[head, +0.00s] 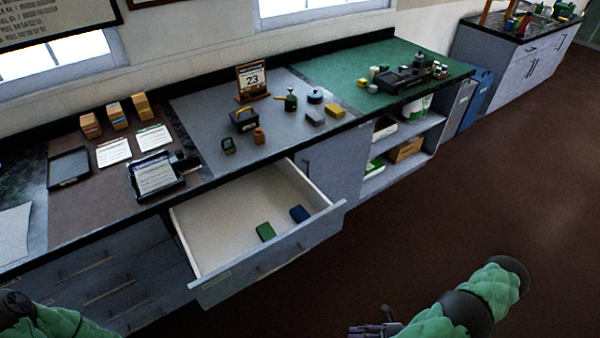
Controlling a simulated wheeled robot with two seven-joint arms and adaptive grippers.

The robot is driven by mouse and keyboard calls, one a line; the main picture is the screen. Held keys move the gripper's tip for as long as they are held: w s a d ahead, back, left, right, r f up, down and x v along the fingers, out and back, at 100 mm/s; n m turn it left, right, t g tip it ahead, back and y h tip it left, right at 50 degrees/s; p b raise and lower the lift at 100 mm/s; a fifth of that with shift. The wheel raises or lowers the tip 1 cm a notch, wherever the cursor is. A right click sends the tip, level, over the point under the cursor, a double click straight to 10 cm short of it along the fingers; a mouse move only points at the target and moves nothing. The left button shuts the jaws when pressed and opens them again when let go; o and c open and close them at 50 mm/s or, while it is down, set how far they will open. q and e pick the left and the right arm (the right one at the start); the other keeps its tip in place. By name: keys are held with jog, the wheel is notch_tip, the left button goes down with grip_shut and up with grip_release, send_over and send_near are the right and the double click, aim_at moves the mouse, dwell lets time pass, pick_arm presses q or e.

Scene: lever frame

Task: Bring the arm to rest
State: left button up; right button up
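My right arm (470,305) has a green padded cover and dark joints, and comes in at the bottom right over the brown floor. My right gripper (372,329) shows only partly at the bottom edge, in front of the open drawer and apart from it. Its fingertips are too small and cut off to tell whether they are open. A green part of my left arm (50,322) shows at the bottom left corner. My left gripper is not in view.
An open drawer (200,240) juts out from the counter, holding a green block (265,232) and a blue block (299,214). A desk calendar (252,80), papers, trays and small items stand on the counter. The floor (450,205) at the right is clear.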

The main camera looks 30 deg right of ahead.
jog(key=w+a+f+n+g+h, duration=0.25)
jog(key=a+n+g, duration=0.35)
jog(key=n, duration=0.4)
jog(key=w+a+f+n+g+h, duration=0.1)
jog(key=a+f+n+g+h, duration=0.2)
jog(key=a+n+g, duration=0.55)
jog(key=w+a+r+n+t+h, duration=0.1)
jog(key=w+a+n+t+h, duration=0.1)
jog(key=n, duration=0.6)
jog(key=w+a+r+n+t+h, duration=0.2)
jog(key=w+a+n+t+h, duration=0.1)
jog(key=w+n, duration=0.4)
jog(key=shift+a+r+n+t, duration=0.3)
jog(key=shift+a+n, duration=0.45)
jog(key=shift+n, duration=0.3)
